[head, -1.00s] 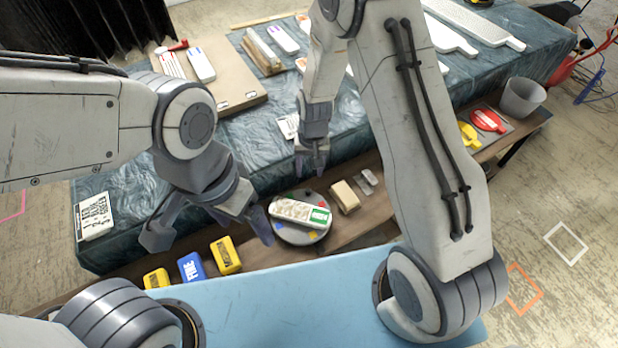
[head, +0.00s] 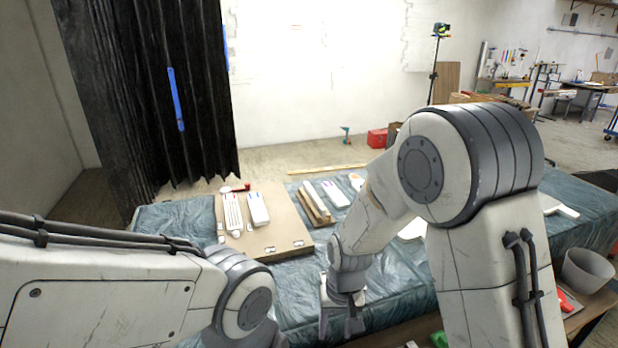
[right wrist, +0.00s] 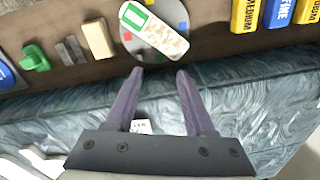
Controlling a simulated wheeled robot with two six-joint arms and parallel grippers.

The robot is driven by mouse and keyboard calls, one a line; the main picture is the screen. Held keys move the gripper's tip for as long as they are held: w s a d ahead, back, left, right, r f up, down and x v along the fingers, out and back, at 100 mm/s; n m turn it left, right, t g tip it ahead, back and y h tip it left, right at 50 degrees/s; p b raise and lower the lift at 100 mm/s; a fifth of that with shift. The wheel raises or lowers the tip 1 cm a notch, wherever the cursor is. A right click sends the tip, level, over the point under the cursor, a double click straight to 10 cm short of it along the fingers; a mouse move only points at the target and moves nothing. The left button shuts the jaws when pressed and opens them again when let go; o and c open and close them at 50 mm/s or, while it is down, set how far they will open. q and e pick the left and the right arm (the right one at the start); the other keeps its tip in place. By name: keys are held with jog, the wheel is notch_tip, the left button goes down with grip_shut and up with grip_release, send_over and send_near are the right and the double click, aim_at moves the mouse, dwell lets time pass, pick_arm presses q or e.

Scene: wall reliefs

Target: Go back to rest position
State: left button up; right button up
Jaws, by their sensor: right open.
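My right gripper (head: 341,322) hangs over the near side of the cloth-covered table in the head view. In the right wrist view its two purple-grey fingers (right wrist: 160,76) are apart with nothing between them. Their tips point toward a grey round disc (right wrist: 178,14) on a wooden shelf, and a white block with a green label (right wrist: 158,32) lies on the disc. My left arm comes in from the left in the head view, but its gripper is below the picture edge.
The table (head: 295,283) carries a brown board (head: 262,228) and several white pieces. A grey bucket (head: 587,272) stands at the right. In the wrist view the shelf also holds a cream block (right wrist: 98,40), a green piece (right wrist: 36,58) and yellow and blue blocks (right wrist: 279,12).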

jog(key=s+r+n, duration=0.3)
jog(key=s+r, duration=0.3)
jog(key=s, duration=0.3)
jog(key=s+a+r+n, duration=0.1)
jog(key=s+r+n, duration=0.2)
jog(key=s+r, duration=0.4)
jog(key=s, duration=0.3)
jog(key=shift+s+a+r+n, duration=0.2)
jog(key=shift+s+n, duration=0.1)
jog(key=shift+n, duration=0.1)
